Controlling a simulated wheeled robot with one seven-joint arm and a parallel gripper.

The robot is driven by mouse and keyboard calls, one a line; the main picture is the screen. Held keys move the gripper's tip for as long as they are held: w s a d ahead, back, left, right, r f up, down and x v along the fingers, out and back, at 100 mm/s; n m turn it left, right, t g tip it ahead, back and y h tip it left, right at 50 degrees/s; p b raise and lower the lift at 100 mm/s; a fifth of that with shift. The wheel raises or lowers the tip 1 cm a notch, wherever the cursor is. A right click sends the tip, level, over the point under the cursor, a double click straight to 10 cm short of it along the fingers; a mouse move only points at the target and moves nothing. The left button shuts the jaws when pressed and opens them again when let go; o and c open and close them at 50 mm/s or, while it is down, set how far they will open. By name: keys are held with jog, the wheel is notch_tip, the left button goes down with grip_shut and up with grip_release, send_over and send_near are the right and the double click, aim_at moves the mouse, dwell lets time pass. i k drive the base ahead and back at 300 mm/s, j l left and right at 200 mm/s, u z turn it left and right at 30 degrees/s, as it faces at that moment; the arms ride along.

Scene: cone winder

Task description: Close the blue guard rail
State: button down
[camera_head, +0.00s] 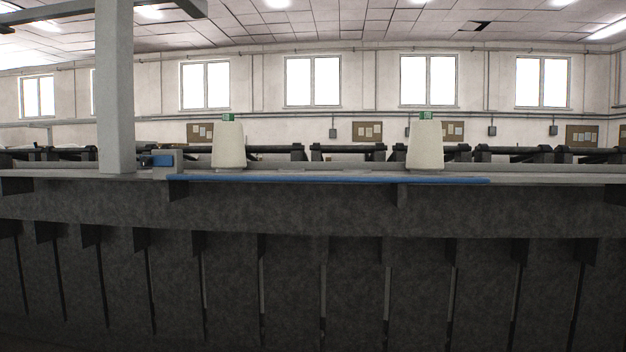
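The blue guard rail (330,180) is a long thin blue bar in the head view. It runs level along the front edge of the machine's grey top, from left of the middle to right of it. Dark brackets sit at its left end and under its right part. From this view I cannot tell whether the rail stands open or closed. My gripper and arm are not in view.
Two white yarn cones (229,146) (425,146) with green tops stand behind the rail. A grey post (115,90) rises at the left, with a small blue part (156,161) beside it. The dark machine front (300,290) fills the lower view.

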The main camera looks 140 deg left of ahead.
aim_at(475, 180)
jog(key=u, duration=4.35)
jog(key=i+u, duration=0.15)
jog(key=i, duration=0.35)
